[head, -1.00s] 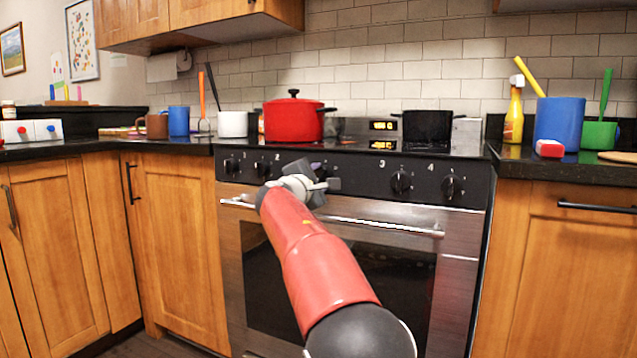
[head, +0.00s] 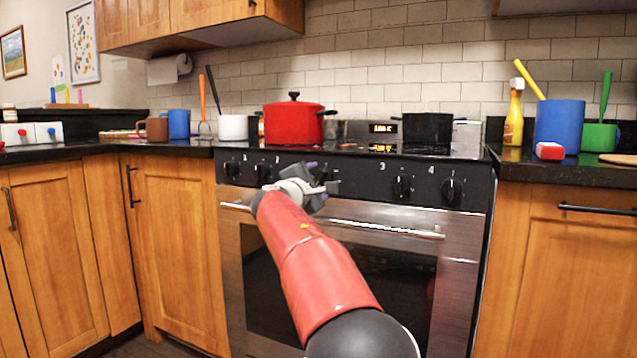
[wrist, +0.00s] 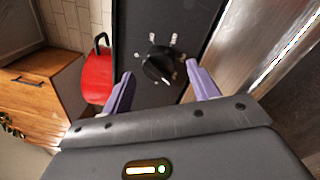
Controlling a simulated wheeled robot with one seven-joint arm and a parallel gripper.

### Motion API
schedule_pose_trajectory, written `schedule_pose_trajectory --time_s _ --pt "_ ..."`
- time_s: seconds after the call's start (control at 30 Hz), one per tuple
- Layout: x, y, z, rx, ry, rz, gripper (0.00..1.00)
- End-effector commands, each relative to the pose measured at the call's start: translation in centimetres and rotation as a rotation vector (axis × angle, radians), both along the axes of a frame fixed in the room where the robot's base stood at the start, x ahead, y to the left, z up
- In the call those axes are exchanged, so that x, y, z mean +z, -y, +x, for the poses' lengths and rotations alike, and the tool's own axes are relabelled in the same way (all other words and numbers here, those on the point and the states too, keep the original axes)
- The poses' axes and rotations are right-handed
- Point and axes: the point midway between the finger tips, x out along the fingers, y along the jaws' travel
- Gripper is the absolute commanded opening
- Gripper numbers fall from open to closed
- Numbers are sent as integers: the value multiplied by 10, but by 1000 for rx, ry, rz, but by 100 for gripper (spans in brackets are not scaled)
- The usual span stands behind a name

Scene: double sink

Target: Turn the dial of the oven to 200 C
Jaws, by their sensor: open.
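The oven (head: 350,270) stands in the middle of the head view, with a black control panel (head: 350,175) along its top front. My gripper (head: 318,180) is at the panel's middle and hides part of it. In the wrist view, a black dial (wrist: 158,66) with white marks around it lies just beyond and between my open fingers (wrist: 160,92). The fingers hold nothing and appear apart from the dial. The numbers around the dial are too small to read. Other knobs show on the panel, such as one at the right (head: 452,191).
A silver oven handle (head: 385,228) runs below the panel, close under my gripper. A red pot (head: 293,122) and a black pot (head: 428,127) stand on the stove. It has a lit display (head: 383,128). Wooden cabinets flank the oven.

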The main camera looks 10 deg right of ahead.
Motion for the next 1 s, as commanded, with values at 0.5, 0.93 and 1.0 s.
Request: schedule_pose_trajectory --time_s 0.5,0.93,1.0 --pt "-4 -36 -56 -1 1 1 60" --pt "-14 -11 -75 -25 -20 112 60" --pt "-28 12 -99 -52 -43 242 60"
